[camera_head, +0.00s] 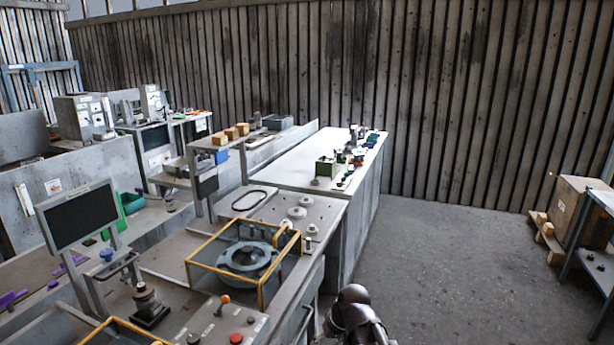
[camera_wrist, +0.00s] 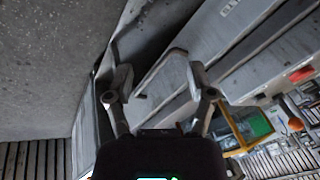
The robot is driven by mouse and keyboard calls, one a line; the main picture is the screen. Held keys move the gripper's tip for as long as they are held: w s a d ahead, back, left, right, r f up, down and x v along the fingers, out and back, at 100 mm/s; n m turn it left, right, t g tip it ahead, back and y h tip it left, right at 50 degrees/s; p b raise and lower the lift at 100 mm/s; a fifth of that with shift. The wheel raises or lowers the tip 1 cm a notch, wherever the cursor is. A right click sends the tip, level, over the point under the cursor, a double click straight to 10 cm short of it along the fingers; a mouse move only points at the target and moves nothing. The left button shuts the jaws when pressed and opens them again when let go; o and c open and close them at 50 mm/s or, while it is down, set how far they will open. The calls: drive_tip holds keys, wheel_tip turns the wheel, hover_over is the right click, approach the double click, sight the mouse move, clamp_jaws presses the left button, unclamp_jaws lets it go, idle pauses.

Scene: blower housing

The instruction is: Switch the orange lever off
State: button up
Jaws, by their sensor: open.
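The orange lever (camera_head: 224,299) stands on a grey control panel at the lower middle of the head view. It has an orange ball on a short stalk, with the ball up and tilted slightly right. An orange knob on a stalk, seemingly the same lever (camera_wrist: 295,124), shows at the right edge of the wrist view. My gripper (camera_wrist: 155,75) is open and empty in the wrist view, with both fingers spread, and lies apart from the lever. The head view shows part of my arm at the bottom, but not the fingertips.
A red button (camera_head: 236,338) sits on the panel near the lever. A yellow-framed fixture (camera_head: 262,290) with a round grey housing (camera_head: 247,257) stands just behind. A monitor (camera_head: 78,217) is at left. Open grey floor (camera_head: 440,270) lies to the right of the benches.

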drive_tip(key=s+d+m+g+h, duration=0.1)
drive_tip(key=s+d+m+h, duration=0.2)
drive_tip(key=d, duration=0.9)
drive_tip(key=s+f, duration=0.1)
drive_tip(key=s, duration=0.2)
drive_tip(key=shift+h, duration=0.4)
drive_tip(key=shift+a, duration=0.15)
